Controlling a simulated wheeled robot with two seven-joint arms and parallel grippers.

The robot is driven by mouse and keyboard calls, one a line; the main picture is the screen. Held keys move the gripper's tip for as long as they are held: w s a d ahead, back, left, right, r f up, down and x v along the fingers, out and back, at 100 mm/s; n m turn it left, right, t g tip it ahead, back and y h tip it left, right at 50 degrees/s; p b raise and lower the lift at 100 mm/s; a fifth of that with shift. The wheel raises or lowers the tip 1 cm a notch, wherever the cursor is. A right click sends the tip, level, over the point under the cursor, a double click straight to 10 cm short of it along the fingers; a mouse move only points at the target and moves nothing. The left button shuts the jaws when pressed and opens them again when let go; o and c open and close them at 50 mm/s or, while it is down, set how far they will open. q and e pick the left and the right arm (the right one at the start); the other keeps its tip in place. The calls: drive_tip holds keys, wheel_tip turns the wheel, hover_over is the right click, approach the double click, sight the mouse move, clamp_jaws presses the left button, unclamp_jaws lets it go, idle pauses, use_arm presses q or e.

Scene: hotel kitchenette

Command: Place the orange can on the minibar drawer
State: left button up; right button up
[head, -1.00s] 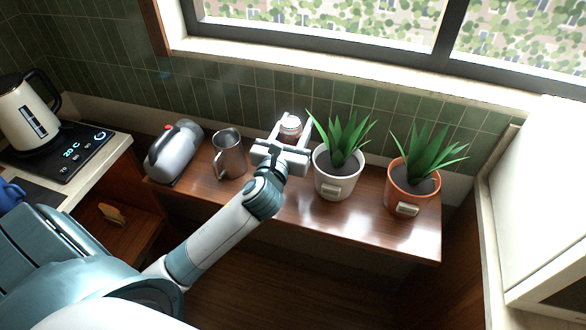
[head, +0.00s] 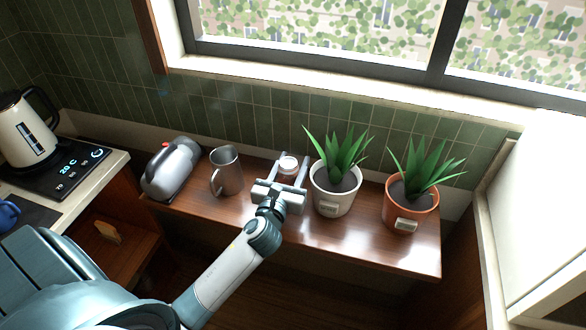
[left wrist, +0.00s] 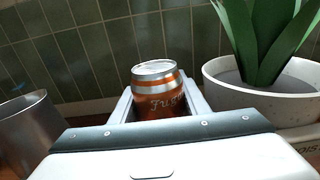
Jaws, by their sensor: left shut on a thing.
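The orange can (left wrist: 158,88) has a silver top and shows upright between the fingers of my left gripper in the left wrist view. In the head view, its pale lid (head: 288,163) shows between the fingers of my left gripper (head: 289,170), which is shut on it. The can is over the back part of a long brown wooden top (head: 370,243), between a metal mug and a white plant pot. The can's base is hidden, so I cannot tell whether it touches the wood. No separate drawer can be made out. My right gripper is not in view.
The metal mug (head: 226,172) and a grey rounded appliance (head: 170,170) stand left of the can. The white plant pot (head: 334,200) is close on the right, with an orange plant pot (head: 409,214) beyond it. A tiled wall (head: 240,118) rises behind.

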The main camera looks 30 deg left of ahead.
use_arm(q)
drive_tip(key=shift+f, duration=0.85)
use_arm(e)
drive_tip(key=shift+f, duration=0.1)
use_arm(q)
drive_tip(key=shift+f, duration=0.2)
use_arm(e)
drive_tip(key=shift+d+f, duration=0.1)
use_arm(q)
drive_tip(key=o, duration=1.4)
drive_tip(key=shift+c, duration=0.2)
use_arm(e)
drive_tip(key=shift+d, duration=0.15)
use_arm(q)
drive_tip(key=shift+r, duration=0.25)
